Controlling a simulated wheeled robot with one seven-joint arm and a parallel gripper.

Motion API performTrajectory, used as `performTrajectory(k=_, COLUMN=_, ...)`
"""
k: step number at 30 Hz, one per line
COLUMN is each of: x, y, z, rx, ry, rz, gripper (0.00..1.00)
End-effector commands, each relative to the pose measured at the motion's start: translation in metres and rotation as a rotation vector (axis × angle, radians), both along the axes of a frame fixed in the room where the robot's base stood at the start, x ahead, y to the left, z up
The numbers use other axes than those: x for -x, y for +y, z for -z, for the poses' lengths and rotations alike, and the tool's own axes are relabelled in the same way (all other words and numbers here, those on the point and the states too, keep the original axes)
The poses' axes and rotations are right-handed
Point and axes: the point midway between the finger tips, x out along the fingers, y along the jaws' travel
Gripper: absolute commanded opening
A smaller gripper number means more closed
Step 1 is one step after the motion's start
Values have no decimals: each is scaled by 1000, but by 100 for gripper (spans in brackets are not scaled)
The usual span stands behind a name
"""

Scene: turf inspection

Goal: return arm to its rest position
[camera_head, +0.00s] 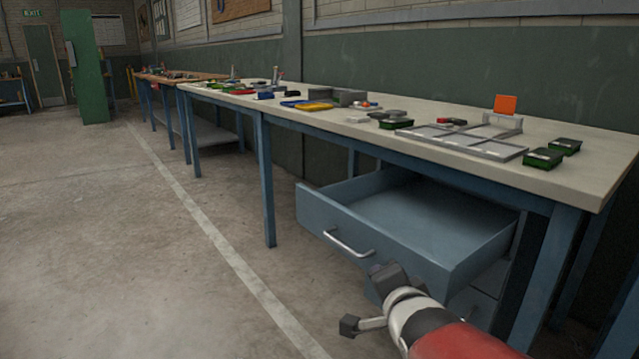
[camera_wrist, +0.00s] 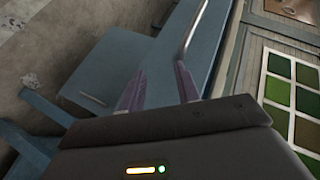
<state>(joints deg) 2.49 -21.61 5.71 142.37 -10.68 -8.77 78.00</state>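My gripper (camera_head: 367,300) is low in front of the workbench's drawer unit, at the lower middle of the head view. Its two dark fingers are spread apart with nothing between them. In the wrist view the two fingers (camera_wrist: 158,88) also stand apart and empty. An open blue drawer (camera_head: 420,262) sticks out from under the bench, and its inside looks empty. Its metal handle (camera_head: 348,243) is just above and left of my gripper, apparently apart from it. In the wrist view a metal handle (camera_wrist: 192,32) shows beyond the fingertips.
The workbench top (camera_head: 590,185) carries a grey divided tray (camera_head: 470,146), green boxes (camera_head: 543,158), an orange card (camera_head: 505,104) and several small items. A blue bench leg (camera_head: 548,270) stands right of the drawer. The concrete floor (camera_head: 110,270) to the left is clear.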

Motion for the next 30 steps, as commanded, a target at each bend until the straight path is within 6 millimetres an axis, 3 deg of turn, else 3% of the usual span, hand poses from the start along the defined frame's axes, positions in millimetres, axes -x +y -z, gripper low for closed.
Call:
performTrajectory(k=1, x=15, y=-7, z=-6, rx=111, ry=50, rz=-19, gripper=33)
performTrajectory(k=7, x=86, y=-28, z=3, rx=541, ry=325, rz=-228, gripper=33)
performTrajectory(k=12, x=145, y=-32, z=9, rx=766, ry=496, rz=-495, gripper=33)
performTrajectory(k=15, x=169, y=-32, z=11, rx=834, ry=549, rz=-621, gripper=33)
performTrajectory(k=20, x=186, y=-31, z=13, rx=881, ry=579, rz=-720, gripper=33)
performTrajectory(k=30, x=187, y=-31, z=14, rx=885, ry=581, rz=-727, gripper=33)
